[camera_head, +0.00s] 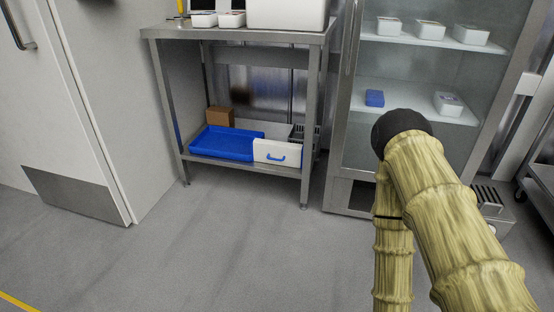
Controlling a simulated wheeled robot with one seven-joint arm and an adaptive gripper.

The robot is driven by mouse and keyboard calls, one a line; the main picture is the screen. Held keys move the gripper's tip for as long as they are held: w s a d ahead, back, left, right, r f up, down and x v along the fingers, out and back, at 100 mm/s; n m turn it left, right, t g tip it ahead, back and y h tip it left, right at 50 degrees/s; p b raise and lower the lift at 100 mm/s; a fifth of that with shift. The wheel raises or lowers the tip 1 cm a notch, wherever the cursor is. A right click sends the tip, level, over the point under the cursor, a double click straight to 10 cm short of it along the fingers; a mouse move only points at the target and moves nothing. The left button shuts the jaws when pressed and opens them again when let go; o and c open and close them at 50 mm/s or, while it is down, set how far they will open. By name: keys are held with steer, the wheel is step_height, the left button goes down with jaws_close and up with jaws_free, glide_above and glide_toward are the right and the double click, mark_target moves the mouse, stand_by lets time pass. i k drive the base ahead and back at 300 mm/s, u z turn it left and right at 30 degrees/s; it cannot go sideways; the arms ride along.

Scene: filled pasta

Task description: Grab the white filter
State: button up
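A white box-shaped piece with a blue handle (277,151) is on the lower shelf of the steel table, at its front right. It is the likeliest match for the white filter, but I cannot tell for sure what it is. It is beside a blue tray (222,145). Part of my arm, bamboo-patterned with a black rounded joint, fills the right side of the view, apart from the table. My gripper is not in view.
The steel table (240,36) carries white containers and a large white box (289,14) on top. A brown box (220,117) is behind the blue tray. A glass-front cabinet (364,70) holding packs stands right of the table. The grey floor (200,245) in front is clear.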

mark_target(289, 154)
steer(key=z, duration=2)
steer(key=i, duration=1.7)
steer(key=u, duration=3.2)
steer(key=i, duration=0.5)
steer(key=u, duration=0.05)
